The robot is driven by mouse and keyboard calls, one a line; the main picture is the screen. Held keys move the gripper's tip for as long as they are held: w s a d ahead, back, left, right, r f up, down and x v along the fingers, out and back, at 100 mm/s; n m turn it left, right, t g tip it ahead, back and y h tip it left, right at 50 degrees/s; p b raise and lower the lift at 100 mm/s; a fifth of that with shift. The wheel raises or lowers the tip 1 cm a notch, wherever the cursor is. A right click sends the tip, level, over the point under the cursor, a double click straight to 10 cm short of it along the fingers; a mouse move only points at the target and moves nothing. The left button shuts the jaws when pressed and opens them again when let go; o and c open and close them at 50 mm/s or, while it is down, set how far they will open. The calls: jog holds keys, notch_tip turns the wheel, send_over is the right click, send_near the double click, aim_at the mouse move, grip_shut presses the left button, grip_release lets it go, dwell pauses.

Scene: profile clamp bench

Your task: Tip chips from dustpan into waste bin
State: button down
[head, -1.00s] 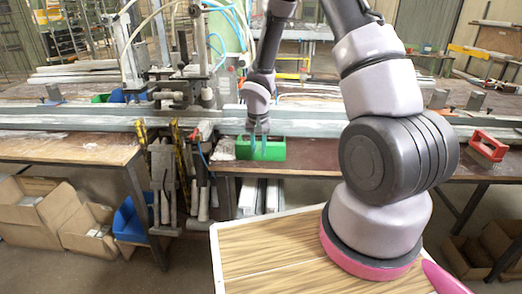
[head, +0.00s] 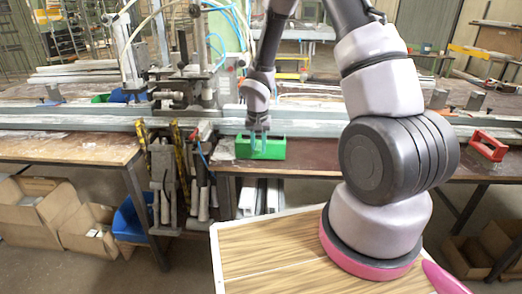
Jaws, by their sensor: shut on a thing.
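A green open-topped box (head: 243,148), which looks like the waste bin, stands at the front edge of the brown bench. My gripper (head: 258,149) points down at the box, with its bluish fingers in front of or over it; I cannot tell which. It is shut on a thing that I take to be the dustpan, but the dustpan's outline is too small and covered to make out. No chips can be told apart at this size.
A long grey profile rail (head: 70,122) runs along the benches behind the box. A clamp machine (head: 195,80) stands to the left. Cardboard boxes (head: 40,215) and a blue bin (head: 130,222) are below left.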

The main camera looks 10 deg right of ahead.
notch_tip(320, 180, up, 11)
jog(key=shift+r, duration=0.15)
dwell(0.4)
